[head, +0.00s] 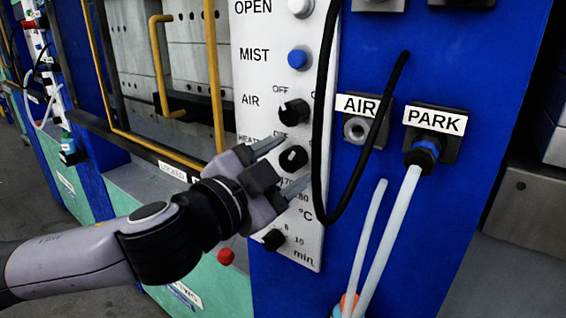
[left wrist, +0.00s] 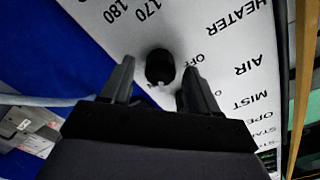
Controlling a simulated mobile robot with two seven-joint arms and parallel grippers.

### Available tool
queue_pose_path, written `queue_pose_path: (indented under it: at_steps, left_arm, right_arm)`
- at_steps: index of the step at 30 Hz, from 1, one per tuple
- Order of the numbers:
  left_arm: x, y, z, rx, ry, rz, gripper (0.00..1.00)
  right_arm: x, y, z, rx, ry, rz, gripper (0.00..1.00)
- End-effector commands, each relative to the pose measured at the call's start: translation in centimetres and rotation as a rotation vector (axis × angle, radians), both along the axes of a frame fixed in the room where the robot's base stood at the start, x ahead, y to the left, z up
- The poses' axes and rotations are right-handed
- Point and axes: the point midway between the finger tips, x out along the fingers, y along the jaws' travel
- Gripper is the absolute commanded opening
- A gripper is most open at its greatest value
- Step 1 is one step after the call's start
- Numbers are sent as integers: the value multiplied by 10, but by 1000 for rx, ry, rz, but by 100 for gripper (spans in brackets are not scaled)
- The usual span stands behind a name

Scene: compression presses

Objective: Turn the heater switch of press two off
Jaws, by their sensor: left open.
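The heater switch (head: 293,158) is a black round knob with a white mark on the white control panel (head: 262,100) of the blue press. It also shows in the left wrist view (left wrist: 160,67), beyond and between my fingertips. My left gripper (head: 283,165) is open, its two fingers on either side of the knob in the picture. I cannot tell whether they touch it. The HEATER label is partly hidden by my gripper in the head view but readable upside down in the left wrist view. My right gripper is not in view.
The black AIR knob (head: 294,112) and blue MIST button (head: 297,59) sit above the heater switch. A black cable (head: 325,130) loops close on the right. A lower black knob (head: 273,240) and a red knob (head: 226,257) are below. White hoses (head: 385,235) hang right.

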Motion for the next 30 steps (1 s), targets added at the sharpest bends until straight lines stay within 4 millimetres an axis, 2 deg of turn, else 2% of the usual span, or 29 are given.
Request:
queue_pose_path:
  at_steps: [4, 9, 20, 30]
  left_arm:
    - [0, 0, 0, 0, -1, -1, 60]
    - [0, 0, 0, 0, -1, -1, 5]
    - [0, 0, 0, -34, 25, 0, 4]
    - [0, 0, 0, -217, 158, -2, 4]
  right_arm:
    - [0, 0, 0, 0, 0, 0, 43]
    - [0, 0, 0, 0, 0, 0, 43]
    - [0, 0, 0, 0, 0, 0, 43]
    - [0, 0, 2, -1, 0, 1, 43]
